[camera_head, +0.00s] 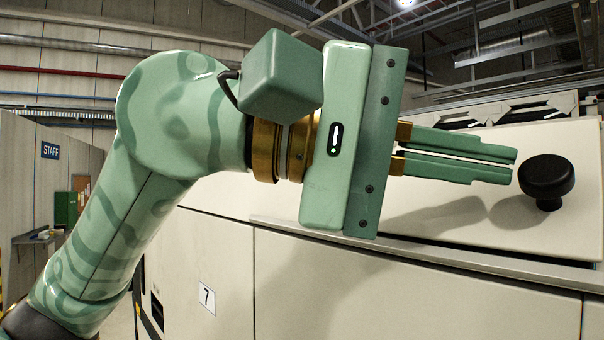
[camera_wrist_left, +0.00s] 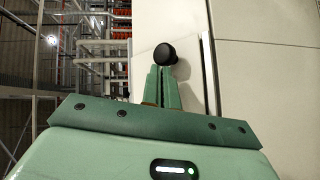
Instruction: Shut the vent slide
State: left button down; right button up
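A black round knob (camera_head: 546,178) stands out from a pale, sloping panel (camera_head: 450,215) at the right of the head view. The knob (camera_wrist_left: 165,54) also shows at the top of the wrist view, just beyond my fingertips. My left gripper (camera_head: 514,165) points right, its two green fingers close together with only a thin line between them. They hold nothing. The tips are just left of the knob, apparently without gripping it; contact cannot be told. In the wrist view the fingers (camera_wrist_left: 163,76) also lie together. I cannot tell how far the slide is open. My right gripper is out of view.
A pale cabinet (camera_head: 400,285) with a "7" label (camera_head: 207,298) lies below, with a ledge (camera_head: 420,252) along its top. Dark openings in frames (camera_head: 520,112) lie behind the knob. A STAFF sign (camera_head: 50,151) is far left.

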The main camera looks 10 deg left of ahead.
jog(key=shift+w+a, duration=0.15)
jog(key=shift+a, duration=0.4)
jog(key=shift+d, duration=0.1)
